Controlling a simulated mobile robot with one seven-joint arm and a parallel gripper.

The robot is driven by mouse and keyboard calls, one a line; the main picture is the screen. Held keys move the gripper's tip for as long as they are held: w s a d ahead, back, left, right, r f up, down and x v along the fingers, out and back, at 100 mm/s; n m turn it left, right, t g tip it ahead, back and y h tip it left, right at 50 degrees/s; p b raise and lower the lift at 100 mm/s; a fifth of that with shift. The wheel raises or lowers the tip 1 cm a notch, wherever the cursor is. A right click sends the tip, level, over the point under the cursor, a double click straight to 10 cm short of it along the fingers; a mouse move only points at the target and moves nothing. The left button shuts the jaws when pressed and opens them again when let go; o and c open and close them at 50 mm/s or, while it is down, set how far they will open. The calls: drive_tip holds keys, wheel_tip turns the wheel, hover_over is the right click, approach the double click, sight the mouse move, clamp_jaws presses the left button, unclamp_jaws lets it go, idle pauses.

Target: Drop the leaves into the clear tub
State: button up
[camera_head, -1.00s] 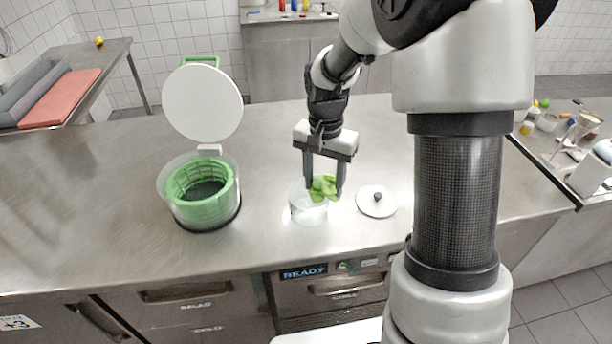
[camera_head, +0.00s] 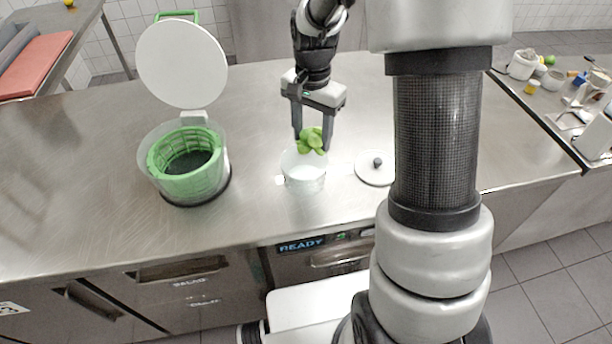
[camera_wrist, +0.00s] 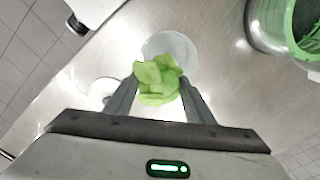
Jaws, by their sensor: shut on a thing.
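The green leaves (camera_head: 311,140) are held between the fingertips of my gripper (camera_head: 312,138), which is shut on them. They also show between the fingers in the wrist view (camera_wrist: 157,80). The clear tub (camera_head: 304,176) stands open on the steel counter. In the head view the leaves are over the tub's back rim; in the wrist view they cover part of the tub (camera_wrist: 172,46). The tub's inside looks pale, and no leaves can be made out in it.
A green-basketed salad spinner (camera_head: 186,170) with its white lid (camera_head: 182,64) raised stands to the left. A round lid with a dark knob (camera_head: 376,168) lies right of the tub. The steel counter (camera_head: 80,160) is clear at the left.

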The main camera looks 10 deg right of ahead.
drive_tip(key=shift+f, duration=0.3)
drive_tip(key=o, duration=1.2)
drive_tip(key=shift+c, duration=0.2)
wheel_tip(320, 180, up, 18)
drive_tip(key=shift+f, duration=0.25)
drive_tip(key=s+r+n+t+p, duration=0.1)
drive_tip(key=s+n+t, duration=0.4)
drive_tip(key=s, duration=1.6)
drive_tip(key=r+n, duration=0.1)
drive_tip(key=n, duration=0.3)
drive_tip(key=shift+t, duration=0.3)
